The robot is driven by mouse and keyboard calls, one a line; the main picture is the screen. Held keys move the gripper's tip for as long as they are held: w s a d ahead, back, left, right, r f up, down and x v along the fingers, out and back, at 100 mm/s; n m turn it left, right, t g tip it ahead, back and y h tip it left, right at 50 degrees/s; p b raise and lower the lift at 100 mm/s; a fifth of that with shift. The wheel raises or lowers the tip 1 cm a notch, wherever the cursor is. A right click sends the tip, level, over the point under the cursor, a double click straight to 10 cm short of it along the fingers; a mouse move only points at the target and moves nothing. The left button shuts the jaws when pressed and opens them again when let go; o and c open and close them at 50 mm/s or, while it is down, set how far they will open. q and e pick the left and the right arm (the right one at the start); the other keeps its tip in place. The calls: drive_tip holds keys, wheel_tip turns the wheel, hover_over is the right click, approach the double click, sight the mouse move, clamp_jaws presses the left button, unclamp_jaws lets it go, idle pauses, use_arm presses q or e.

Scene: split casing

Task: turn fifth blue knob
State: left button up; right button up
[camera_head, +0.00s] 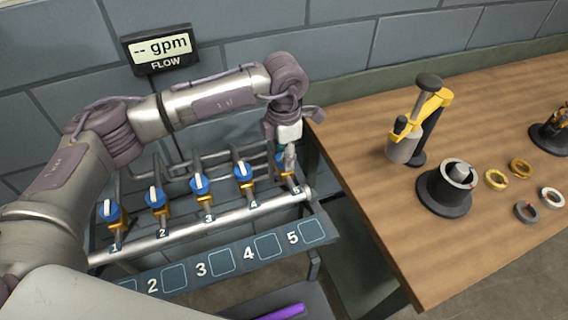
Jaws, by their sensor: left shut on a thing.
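A row of blue knobs with white bars sits on a pipe rack, numbered 1 to 5. The first knob (109,210), second knob (155,197), third knob (200,184) and fourth knob (243,171) show clearly. The fifth blue knob (281,161) is at the right end and mostly hidden behind my left gripper (290,165). My left gripper points down at the fifth knob and is shut on it. My right gripper is not in view.
A flow display (160,48) on the wall reads "-- gpm". A number panel (185,276) runs along the rack's front. To the right, a wooden table (375,215) carries a yellow and black tool (433,110), a dark round housing (446,190) and several rings. A purple bar (283,312) lies below.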

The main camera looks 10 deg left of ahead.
use_arm(q)
drive_tip(key=m+b, duration=0.5)
drive_tip(key=b, duration=0.1)
drive_tip(key=shift+f+m, duration=0.15)
drive_tip(key=shift+m, duration=0.15)
drive_tip(key=shift+m+b, duration=0.85)
drive_tip(key=shift+m, duration=0.25)
drive_tip(key=shift+r+m+b, duration=0.2)
drive_tip(key=shift+m+b, duration=0.45)
drive_tip(key=shift+m, duration=0.35)
drive_tip(key=o, duration=1.1)
drive_tip(key=shift+o, duration=0.2)
wheel_tip(320, 180, up, 12)
